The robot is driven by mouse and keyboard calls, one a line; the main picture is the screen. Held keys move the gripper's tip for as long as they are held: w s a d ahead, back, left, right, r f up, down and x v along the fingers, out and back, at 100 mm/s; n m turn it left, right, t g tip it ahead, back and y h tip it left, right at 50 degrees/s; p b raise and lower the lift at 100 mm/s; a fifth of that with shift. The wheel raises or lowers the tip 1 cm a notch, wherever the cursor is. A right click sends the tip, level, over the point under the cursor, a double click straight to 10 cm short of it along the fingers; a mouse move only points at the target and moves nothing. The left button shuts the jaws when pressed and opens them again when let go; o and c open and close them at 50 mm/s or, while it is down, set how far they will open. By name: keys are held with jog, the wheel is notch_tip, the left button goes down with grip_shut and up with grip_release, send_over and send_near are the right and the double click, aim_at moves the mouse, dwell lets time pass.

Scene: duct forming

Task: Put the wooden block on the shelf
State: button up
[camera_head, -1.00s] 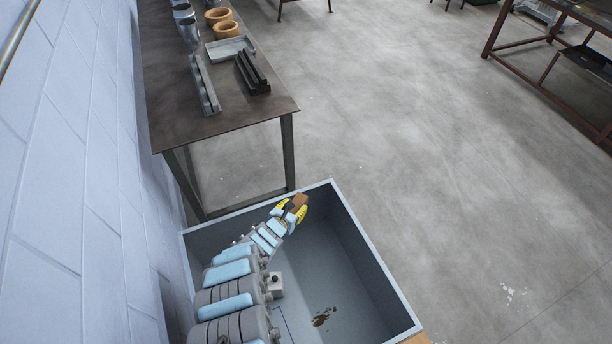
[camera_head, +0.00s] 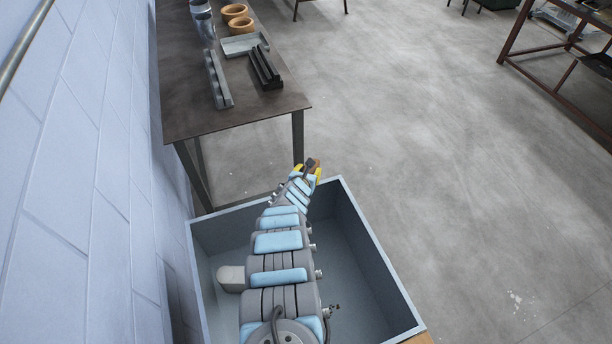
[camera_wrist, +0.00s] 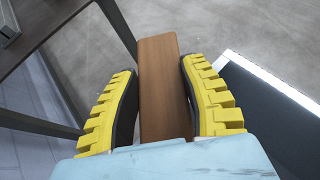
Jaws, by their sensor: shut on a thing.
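The wooden block (camera_wrist: 163,90) is brown and long, held between the two yellow ridged fingers of my gripper (camera_wrist: 165,95) in the wrist view. The fingers are shut on its sides, and its far end sticks out past them. In the head view my gripper (camera_head: 307,172) is at the far edge of the grey-blue bin, with only a small part of the wooden block (camera_head: 313,163) showing. I cannot identify the shelf for certain; a brown metal rack (camera_head: 545,75) stands at the upper right, partly out of frame.
The grey-blue open bin (camera_head: 378,258) lies below my arm. A dark metal table (camera_head: 190,118) stands beyond it at the left, with grey (camera_head: 217,80) and black (camera_head: 264,68) bars, a tray (camera_head: 243,44) and wooden rings (camera_head: 235,12). A wall is at left; the floor at right is clear.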

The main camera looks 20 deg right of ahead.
jog(key=shift+w+r, duration=0.15)
jog(key=shift+w, duration=0.1)
jog(key=shift+w+d+r+n, duration=0.1)
jog(key=shift+d+r+n, duration=0.15)
jog(key=shift+r+n, duration=0.05)
jog(key=shift+w+r+y+b, duration=0.1)
jog(key=shift+r+y+b, duration=0.15)
jog(key=shift+y+b, duration=0.2)
jog(key=shift+r+n+t, duration=0.2)
jog(key=shift+n+t, duration=0.1)
jog(key=shift+t, duration=0.1)
